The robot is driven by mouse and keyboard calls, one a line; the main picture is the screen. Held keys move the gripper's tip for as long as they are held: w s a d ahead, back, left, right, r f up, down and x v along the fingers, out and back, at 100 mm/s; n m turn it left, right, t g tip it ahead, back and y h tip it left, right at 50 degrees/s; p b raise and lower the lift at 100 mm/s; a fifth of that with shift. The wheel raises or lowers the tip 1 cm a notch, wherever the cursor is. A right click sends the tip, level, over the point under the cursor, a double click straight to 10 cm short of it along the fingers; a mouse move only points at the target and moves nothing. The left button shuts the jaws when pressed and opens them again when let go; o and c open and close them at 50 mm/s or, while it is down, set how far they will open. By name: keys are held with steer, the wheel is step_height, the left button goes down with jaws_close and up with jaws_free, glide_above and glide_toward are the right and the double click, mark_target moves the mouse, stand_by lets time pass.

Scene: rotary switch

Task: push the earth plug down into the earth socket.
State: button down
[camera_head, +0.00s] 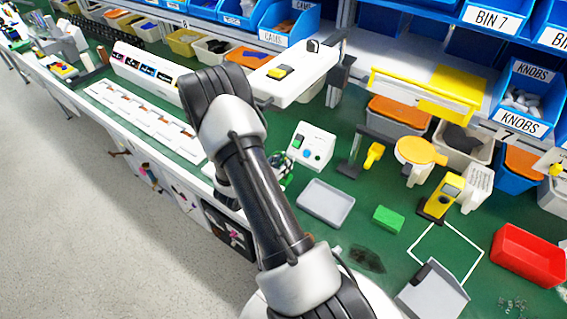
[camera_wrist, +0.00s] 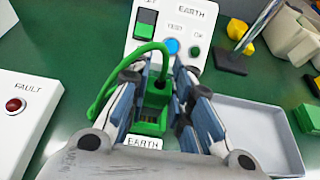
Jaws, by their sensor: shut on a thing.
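The green earth plug (camera_wrist: 158,89) sits between the fingers of my gripper (camera_wrist: 161,80) in the wrist view, with a green cable (camera_wrist: 103,97) looping off to the left. The green earth socket (camera_wrist: 149,119) is right by the plug, above a white EARTH label (camera_wrist: 143,142). The fingers hide much of the plug, and I cannot tell how deep it sits in the socket. In the head view my arm mostly hides my gripper, and only some green shows beside it.
A white EARTH panel (camera_wrist: 166,27) with a green switch and a blue button stands just beyond; it also shows in the head view (camera_head: 311,146). A grey tray (camera_wrist: 256,133) lies to the right. A FAULT box (camera_wrist: 22,118) with a red button is at the left.

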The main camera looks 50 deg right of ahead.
steer(key=shift+f, duration=0.2)
steer(key=shift+f+b, duration=0.3)
steer(key=shift+b, duration=0.2)
steer(key=shift+f+b, duration=1.05)
steer(key=shift+f, duration=0.1)
steer(key=c, duration=1.3)
jaws_free()
steer(key=shift+c, duration=0.2)
steer(key=shift+a, duration=0.1)
steer(key=v, duration=1.2)
steer(key=shift+r, duration=0.15)
steer(key=shift+w, duration=0.1)
